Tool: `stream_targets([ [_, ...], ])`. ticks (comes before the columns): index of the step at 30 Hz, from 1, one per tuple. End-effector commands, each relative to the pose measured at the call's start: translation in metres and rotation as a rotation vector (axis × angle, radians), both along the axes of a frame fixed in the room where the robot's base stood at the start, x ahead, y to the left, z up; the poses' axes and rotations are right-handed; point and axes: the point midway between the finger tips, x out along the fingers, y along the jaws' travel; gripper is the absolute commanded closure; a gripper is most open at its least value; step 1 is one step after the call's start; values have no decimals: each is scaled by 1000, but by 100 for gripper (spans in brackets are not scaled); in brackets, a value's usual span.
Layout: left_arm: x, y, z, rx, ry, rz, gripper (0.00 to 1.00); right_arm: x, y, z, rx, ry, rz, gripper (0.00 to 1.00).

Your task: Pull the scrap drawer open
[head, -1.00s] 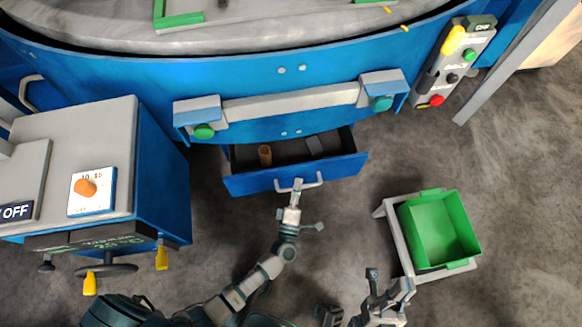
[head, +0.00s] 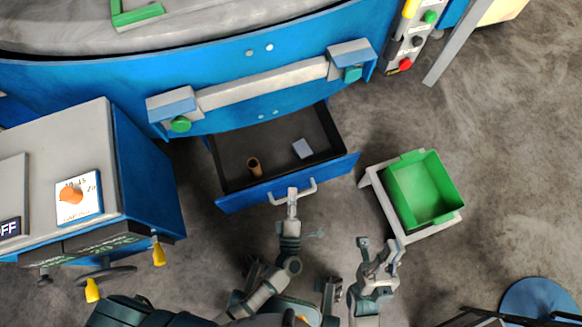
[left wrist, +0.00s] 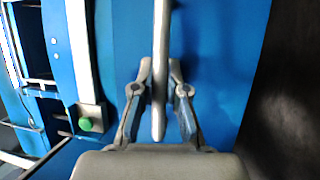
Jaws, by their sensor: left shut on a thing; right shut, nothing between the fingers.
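The scrap drawer (head: 238,200) has a blue front and a dark inside, and it stands well out from the blue machine. A brown cylinder (head: 254,166) and a small grey block (head: 302,148) lie in it. My left gripper (head: 292,194) is shut on the drawer's pale bar handle (head: 309,187). In the left wrist view the handle (left wrist: 160,60) runs between the fingers of my left gripper (left wrist: 159,95).
A green bin (head: 425,190) on a grey stand is right of the drawer. A blue and grey control cabinet (head: 145,180) with a dial and yellow-handled wheel stands at the left. A button panel (head: 408,40) is at the upper right. Bare floor lies around the drawer.

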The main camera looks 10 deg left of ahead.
Motion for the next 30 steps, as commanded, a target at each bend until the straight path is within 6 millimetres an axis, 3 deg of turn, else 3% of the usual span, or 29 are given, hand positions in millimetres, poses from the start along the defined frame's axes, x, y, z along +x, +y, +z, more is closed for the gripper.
stream_targets([
  [2,-1,-6,-5,-2,14,-16,100,0,0,-1,1,3,-1,100],
  [3,-1,-6,-5,-2,14,-17,80,0,0,-1,1,3,-1,100],
  [6,-1,-5,-4,-1,12,-14,61,0,0,-1,1,3,-1,100],
  [17,-7,-2,-3,-2,7,-8,61,-1,1,0,-10,-1,5,100],
  [30,-69,-19,-16,1,9,-11,61,-1,0,1,-6,-3,3,100],
])
